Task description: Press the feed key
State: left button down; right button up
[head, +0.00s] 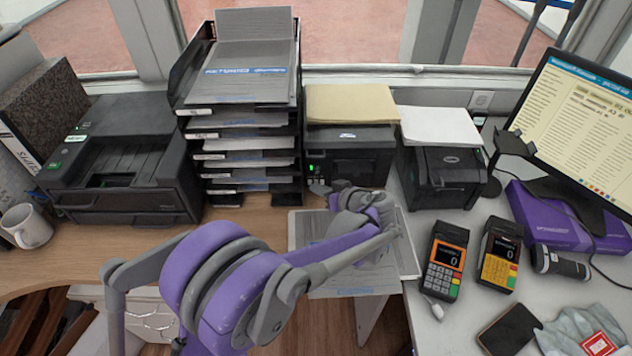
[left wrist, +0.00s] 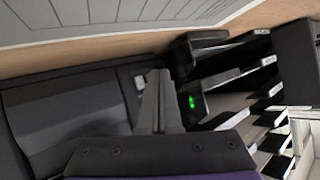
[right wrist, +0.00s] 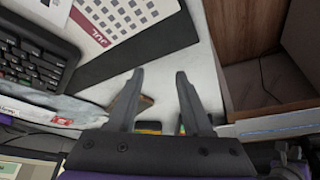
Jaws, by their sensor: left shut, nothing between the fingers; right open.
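A dark printer (head: 362,158) stands at the back of the counter, right of the tray stack, with a small green light on its left front. In the left wrist view the dark printer (left wrist: 65,108) fills the left side, and a small pale key (left wrist: 139,83) shows on its front. My left gripper (head: 326,188) is shut and empty, low in front of the printer. In the left wrist view its fingertips (left wrist: 156,74) are close beside the pale key; I cannot tell whether they touch it. My right gripper (right wrist: 158,76) is open and empty above the counter.
A stack of black paper trays (head: 250,150) stands left of the printer. A second dark printer (head: 445,178) stands to its right. Printed sheets (head: 306,232) lie under my left arm. Two card terminals (head: 446,262) stand to the right. A keyboard (right wrist: 35,60) shows in the right wrist view.

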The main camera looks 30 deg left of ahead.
pick_arm(q)
jog(key=shift+w+a, duration=0.1)
jog(key=shift+w, duration=0.05)
dwell(0.4)
jog(key=shift+s+d, duration=0.3)
jog(key=shift+s, duration=0.25)
pick_arm(e)
jog(key=shift+r, duration=0.1)
pick_arm(q)
jog(key=shift+s+d+p, duration=0.1)
jog(key=shift+s+d, duration=0.45)
jog(key=shift+s, duration=0.3)
jog(key=shift+s+d+p, duration=0.1)
jog(key=shift+s+d, duration=0.4)
jog(key=shift+s, duration=0.35)
jog(key=shift+s+d+p, duration=0.1)
jog(key=shift+s+d, duration=0.45)
jog(key=shift+s, duration=0.3)
pick_arm(e)
jog(key=shift+r, duration=0.25)
